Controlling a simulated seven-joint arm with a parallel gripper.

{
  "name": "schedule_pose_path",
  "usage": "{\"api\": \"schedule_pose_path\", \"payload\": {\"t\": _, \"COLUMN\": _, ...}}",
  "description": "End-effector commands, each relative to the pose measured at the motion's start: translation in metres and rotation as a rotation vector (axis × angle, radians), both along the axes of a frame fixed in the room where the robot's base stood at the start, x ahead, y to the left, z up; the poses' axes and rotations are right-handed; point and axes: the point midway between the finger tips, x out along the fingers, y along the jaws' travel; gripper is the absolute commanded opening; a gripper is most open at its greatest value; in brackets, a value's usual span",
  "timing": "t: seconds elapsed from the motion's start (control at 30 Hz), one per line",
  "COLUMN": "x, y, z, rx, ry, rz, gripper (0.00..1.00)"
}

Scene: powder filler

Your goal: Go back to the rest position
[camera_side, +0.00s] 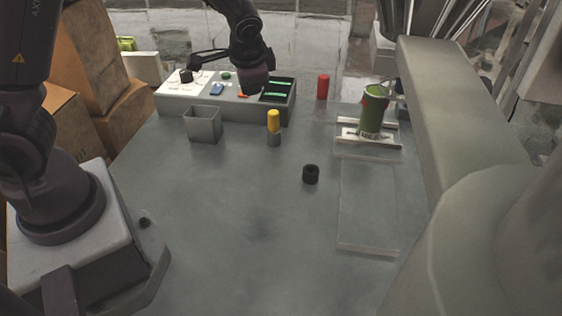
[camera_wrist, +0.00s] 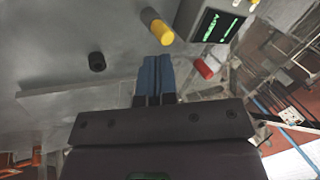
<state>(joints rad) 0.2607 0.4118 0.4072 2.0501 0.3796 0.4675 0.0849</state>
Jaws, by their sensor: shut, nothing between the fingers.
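My gripper (camera_wrist: 157,60) shows in the camera_wrist view with its two blue fingers pressed together and nothing between them. Its tips are apart from the things around it, and in that picture they lie just below a grey cylinder with a yellow cap (camera_wrist: 160,31). In the camera_side view my arm hangs down from the top over the control box (camera_side: 172,106) at the back of the table. I cannot make out the fingers clearly there.
A grey open bin (camera_side: 203,127), the yellow-capped cylinder (camera_side: 273,122), a black cap (camera_side: 311,174) and a red cylinder (camera_side: 323,86) stand on the table. A green can (camera_side: 373,110) stands at the right under the filler machine (camera_side: 455,110). The front middle is clear.

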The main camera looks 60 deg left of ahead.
Motion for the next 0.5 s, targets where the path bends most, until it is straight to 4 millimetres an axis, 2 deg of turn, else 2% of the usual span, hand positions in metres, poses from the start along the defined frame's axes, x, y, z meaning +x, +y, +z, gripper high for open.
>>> {"api": "schedule_pose_path", "payload": {"t": 0.03, "x": -0.016, "y": -0.01, "z": 0.016, "rx": -0.059, "ry": -0.007, "rz": 0.049, "gripper": 0.0}}
{"api": "schedule_pose_path", "payload": {"t": 0.2, "x": -0.075, "y": -0.044, "z": 0.059, "rx": -0.237, "ry": -0.002, "rz": 0.172, "gripper": 0.0}}
{"api": "schedule_pose_path", "payload": {"t": 0.5, "x": -0.166, "y": -0.087, "z": 0.119, "rx": -0.431, "ry": -0.085, "rz": 0.23, "gripper": 0.0}}
